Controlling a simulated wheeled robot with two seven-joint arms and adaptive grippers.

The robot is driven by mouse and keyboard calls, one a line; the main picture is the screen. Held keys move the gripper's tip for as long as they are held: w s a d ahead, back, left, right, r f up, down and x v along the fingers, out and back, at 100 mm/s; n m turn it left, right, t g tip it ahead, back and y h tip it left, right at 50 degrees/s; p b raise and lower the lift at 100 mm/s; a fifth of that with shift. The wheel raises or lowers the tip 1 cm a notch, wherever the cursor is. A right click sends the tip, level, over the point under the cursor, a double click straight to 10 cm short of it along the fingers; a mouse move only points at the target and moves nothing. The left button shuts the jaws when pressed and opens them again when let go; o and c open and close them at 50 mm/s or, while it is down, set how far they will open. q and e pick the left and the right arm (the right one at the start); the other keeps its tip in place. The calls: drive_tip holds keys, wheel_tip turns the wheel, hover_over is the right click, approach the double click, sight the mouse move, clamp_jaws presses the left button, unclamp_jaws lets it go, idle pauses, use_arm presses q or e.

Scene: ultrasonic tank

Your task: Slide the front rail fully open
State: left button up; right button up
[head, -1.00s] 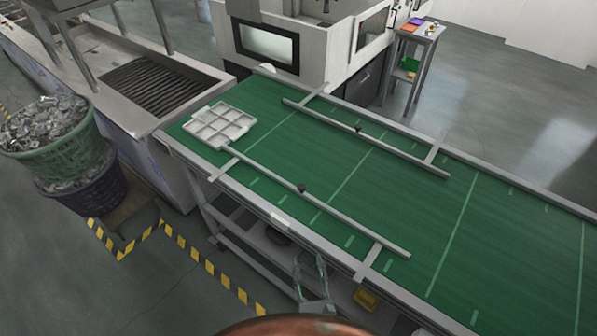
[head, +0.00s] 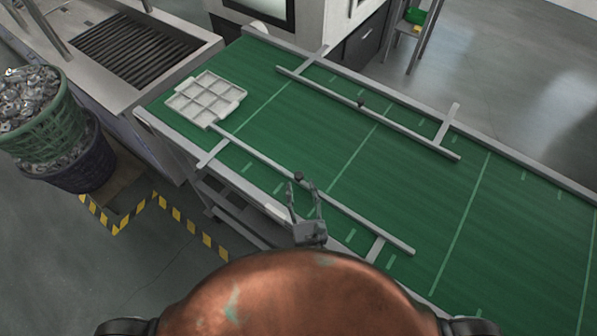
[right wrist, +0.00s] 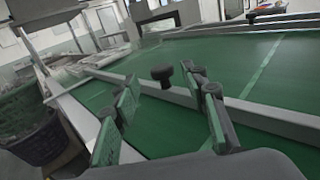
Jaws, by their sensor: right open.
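The front rail (head: 365,222) is a grey bar over the near side of the green belt (head: 420,195), on crosspieces near its ends. A dark knob (head: 298,176) stands on it; the knob also shows in the right wrist view (right wrist: 162,73). The rail's left end lies close to the tray corner. My right gripper (head: 304,190) is open and empty at the belt's near edge, just short of the knob. In the right wrist view my right gripper (right wrist: 165,82) has its fingers spread, with the knob between and beyond the tips, apparently untouched. My left gripper is out of view.
A pale compartment tray (head: 207,98) sits at the belt's left end. The rear rail (head: 400,127) with its own knob (head: 361,104) runs along the far side. The belt between the rails is clear.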

sight(300, 179)
drive_tip(key=w, duration=0.5)
drive_tip(key=shift+w+a, duration=0.35)
drive_tip(key=shift+a, duration=0.05)
drive_tip(key=shift+c, duration=1)
drive_tip(key=c, duration=0.6)
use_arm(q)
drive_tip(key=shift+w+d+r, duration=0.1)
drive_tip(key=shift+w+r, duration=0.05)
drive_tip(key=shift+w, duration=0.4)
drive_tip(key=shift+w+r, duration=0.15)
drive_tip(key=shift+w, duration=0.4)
use_arm(e)
clamp_jaws()
